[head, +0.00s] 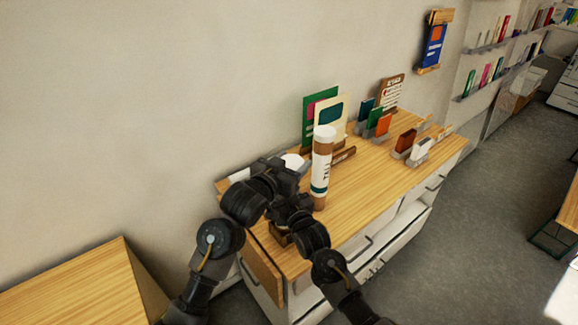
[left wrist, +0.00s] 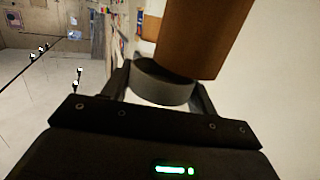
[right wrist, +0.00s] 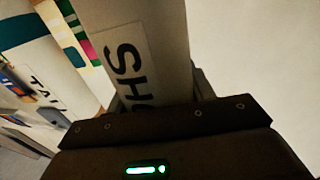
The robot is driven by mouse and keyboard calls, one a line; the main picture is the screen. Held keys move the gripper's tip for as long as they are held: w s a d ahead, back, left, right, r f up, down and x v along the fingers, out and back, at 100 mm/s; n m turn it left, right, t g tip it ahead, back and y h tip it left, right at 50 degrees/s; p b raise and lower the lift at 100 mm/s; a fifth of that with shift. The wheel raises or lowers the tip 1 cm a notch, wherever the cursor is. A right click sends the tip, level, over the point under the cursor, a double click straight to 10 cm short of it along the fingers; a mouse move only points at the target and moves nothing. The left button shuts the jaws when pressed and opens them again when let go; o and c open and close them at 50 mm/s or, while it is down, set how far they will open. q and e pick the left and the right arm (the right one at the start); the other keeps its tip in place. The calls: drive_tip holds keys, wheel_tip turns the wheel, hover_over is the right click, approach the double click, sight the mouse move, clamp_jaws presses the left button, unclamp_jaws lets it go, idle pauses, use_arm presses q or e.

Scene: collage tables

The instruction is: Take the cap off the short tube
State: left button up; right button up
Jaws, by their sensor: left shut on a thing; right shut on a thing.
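The short tube (right wrist: 135,55), with part of "SHORT" on its white label, is held in my right gripper (right wrist: 155,95). In the head view, my right gripper (head: 280,208) hides most of the tube. My left gripper (left wrist: 160,85) is shut on the cap (left wrist: 155,86), a round grey-white piece. The tube's brown end (left wrist: 195,45) overlaps the cap in the left wrist view and sits offset from it. The cap looks off the tube; I cannot tell whether they touch. My left gripper (head: 296,168) is above my right one.
A tall tube (head: 321,170) with a white cap stands upright on the wooden cabinet top (head: 360,190), close right of my grippers. Cards and small holders (head: 378,122) stand along the back by the wall. The cabinet top is clear at front right. Another wooden table (head: 80,285) is at lower left.

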sight(289, 161)
use_arm(q)
drive_tip(key=shift+w+a+f, duration=0.1)
drive_tip(key=shift+a+f, duration=0.05)
drive_tip(key=shift+a, duration=0.2)
drive_tip(key=shift+r, duration=1.9)
use_arm(e)
drive_tip(key=shift+w+d, duration=0.1)
drive_tip(key=shift+d, duration=0.1)
drive_tip(key=o, duration=1.5)
drive_tip(key=shift+c, duration=0.2)
use_arm(q)
drive_tip(key=shift+f, duration=0.1)
wheel_tip(289, 161, down, 3)
drive_tip(key=b, duration=0.3)
drive_tip(key=shift+f, duration=0.25)
use_arm(e)
drive_tip(key=v, duration=1.2)
use_arm(q)
drive_tip(key=shift+a, duration=0.1)
use_arm(e)
drive_tip(key=shift+a+f, duration=0.1)
drive_tip(key=shift+f, duration=0.05)
